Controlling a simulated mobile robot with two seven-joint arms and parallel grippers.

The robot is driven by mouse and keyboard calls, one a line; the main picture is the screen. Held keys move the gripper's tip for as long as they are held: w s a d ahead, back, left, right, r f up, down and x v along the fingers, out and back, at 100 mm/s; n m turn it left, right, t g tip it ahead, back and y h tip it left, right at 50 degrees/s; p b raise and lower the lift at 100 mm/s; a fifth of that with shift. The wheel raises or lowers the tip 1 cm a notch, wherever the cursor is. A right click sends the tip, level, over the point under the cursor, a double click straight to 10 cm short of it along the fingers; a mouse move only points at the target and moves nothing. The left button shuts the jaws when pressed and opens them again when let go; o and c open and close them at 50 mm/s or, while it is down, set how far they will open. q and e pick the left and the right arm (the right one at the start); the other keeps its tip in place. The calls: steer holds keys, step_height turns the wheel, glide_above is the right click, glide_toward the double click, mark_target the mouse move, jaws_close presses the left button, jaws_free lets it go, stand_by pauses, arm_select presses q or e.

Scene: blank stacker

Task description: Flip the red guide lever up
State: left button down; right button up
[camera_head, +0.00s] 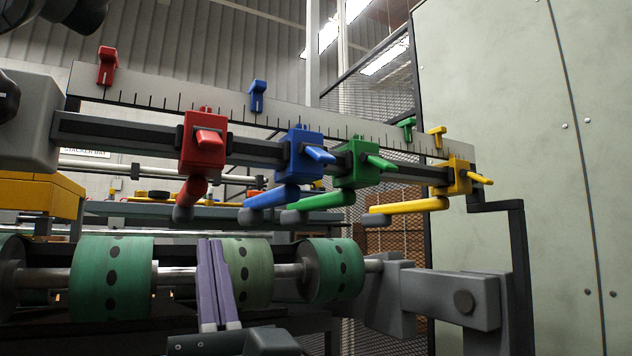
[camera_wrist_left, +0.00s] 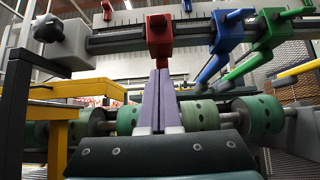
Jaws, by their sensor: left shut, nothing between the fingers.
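The red guide block (camera_head: 203,150) is clamped on the dark horizontal rail. A short red lever (camera_head: 210,137) juts from its front face, and a red arm with a grey end (camera_head: 190,196) hangs down below it. My left gripper (camera_head: 211,242) is shut and empty, its purple fingers pointing up, below and a little right of the red block. In the left wrist view the red block (camera_wrist_left: 158,38) is straight ahead, just above the fingertips (camera_wrist_left: 159,72). I cannot tell whether the fingers touch the red arm, which they mostly hide there. My right gripper is not in view.
Blue (camera_head: 300,150), green (camera_head: 355,165) and yellow (camera_head: 453,176) guides sit along the rail (camera_head: 262,150) to the right. Green rollers (camera_head: 112,278) on a shaft lie behind and beside my fingers. A pale cabinet (camera_head: 520,120) stands at the right.

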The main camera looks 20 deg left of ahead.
mark_target(209, 139)
arm_select(q)
steer(key=shift+w+a+r, duration=0.1)
steer(key=w+a+r+p, duration=0.3)
steer(key=r+p, duration=0.1)
steer(key=r, duration=0.6)
steer(key=shift+w+a, duration=0.15)
steer(key=shift+a, duration=0.25)
steer(key=shift+r, duration=0.1)
